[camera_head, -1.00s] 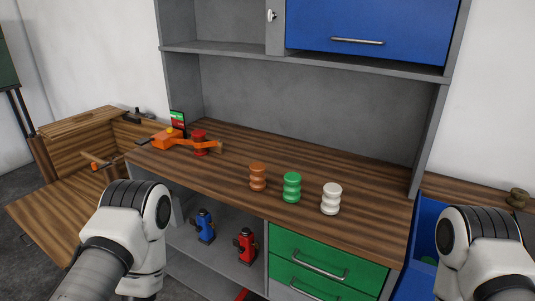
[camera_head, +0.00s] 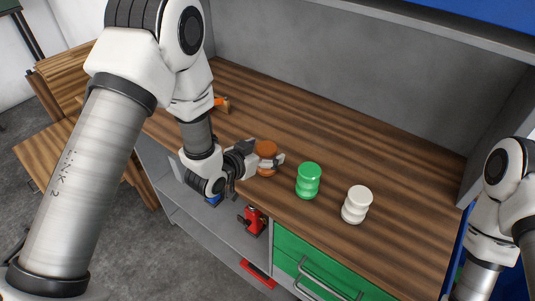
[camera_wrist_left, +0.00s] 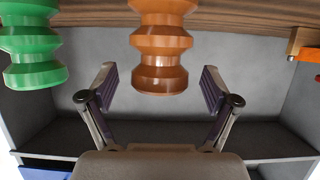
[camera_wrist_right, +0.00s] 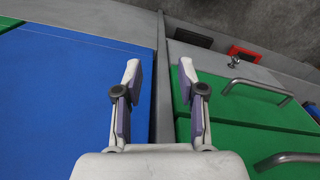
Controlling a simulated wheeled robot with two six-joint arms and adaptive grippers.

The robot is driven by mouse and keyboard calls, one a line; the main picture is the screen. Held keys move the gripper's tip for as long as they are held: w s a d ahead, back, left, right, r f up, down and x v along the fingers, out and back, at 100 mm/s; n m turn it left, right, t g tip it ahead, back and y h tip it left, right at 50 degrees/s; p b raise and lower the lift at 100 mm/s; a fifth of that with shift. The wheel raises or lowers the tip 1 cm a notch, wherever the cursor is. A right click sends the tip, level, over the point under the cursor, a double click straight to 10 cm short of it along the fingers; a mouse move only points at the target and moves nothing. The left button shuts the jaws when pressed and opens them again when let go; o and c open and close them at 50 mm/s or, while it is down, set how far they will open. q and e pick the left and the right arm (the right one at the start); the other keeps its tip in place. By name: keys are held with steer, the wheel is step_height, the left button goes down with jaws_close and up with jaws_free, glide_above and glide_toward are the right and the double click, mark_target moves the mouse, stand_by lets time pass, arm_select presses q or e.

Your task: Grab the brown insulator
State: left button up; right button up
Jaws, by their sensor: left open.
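The brown insulator (camera_head: 266,148) stands on the wooden worktop, to the left of a green and a white insulator. In the left wrist view it (camera_wrist_left: 160,45) shows large, upside down, between the spread fingers. My left gripper (camera_head: 264,160) is open, with its fingers on either side of the brown insulator. My right gripper (camera_wrist_right: 158,80) is open and empty in the right wrist view, facing blue and green cabinet fronts.
The green insulator (camera_head: 308,180) stands close to the right of my left gripper, and the white insulator (camera_head: 357,204) is farther right. Red (camera_head: 252,220) and blue devices sit on the shelf below. The worktop (camera_head: 360,140) behind the insulators is clear.

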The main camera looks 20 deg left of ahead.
arm_select(q)
steer(key=shift+w+d+f, duration=0.25)
steer(key=shift+w, duration=0.35)
steer(key=shift+s+r, duration=0.1)
steer(key=shift+s, duration=0.05)
steer(key=shift+a, duration=0.15)
steer(key=shift+c, duration=1.3)
steer(key=c, duration=1.3)
steer(key=shift+r, duration=0.1)
